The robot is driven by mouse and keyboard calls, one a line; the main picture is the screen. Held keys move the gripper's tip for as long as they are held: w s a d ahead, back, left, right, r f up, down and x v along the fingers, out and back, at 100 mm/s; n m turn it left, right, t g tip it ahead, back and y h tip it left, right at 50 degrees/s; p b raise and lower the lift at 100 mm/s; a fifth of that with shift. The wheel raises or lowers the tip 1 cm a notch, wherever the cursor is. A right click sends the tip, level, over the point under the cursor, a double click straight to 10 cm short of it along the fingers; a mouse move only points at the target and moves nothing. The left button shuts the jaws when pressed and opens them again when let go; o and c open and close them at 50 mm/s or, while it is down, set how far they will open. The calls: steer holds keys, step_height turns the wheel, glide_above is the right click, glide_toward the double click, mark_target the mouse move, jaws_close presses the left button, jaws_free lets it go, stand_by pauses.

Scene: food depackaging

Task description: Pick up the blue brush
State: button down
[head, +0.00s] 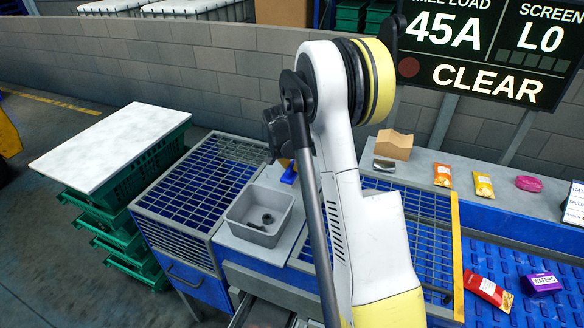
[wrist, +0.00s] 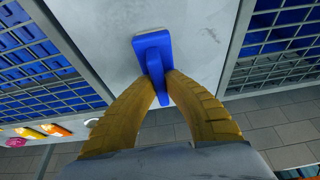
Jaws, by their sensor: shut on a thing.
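The blue brush (wrist: 152,45) has a wide flat head and a narrow handle. It is over the grey counter (wrist: 105,25) in the wrist view. My gripper (wrist: 160,84) has its two yellow fingers closed on the handle from both sides. In the head view the brush (head: 289,173) shows as a small blue piece below my gripper, behind the grey bin. My arm hides part of it there. I cannot tell whether the brush touches the counter.
A grey bin (head: 243,234) with dark items inside stands in front of the brush. A cardboard box (head: 393,144) and several food packets, including a yellow one (head: 483,185), are to the right, beyond my arm.

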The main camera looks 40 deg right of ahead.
mark_target(292, 165)
step_height(292, 165, up, 4)
steer(key=shift+r+p, duration=0.15)
steer(key=shift+p, duration=0.4)
steer(key=s+d+r+p, duration=0.2)
steer(key=s+d+r, duration=0.4)
steer(key=s, duration=0.3)
steer(key=shift+s+d+r, duration=0.2)
steer(key=shift+s+r, duration=0.2)
steer(key=shift+r, duration=0.1)
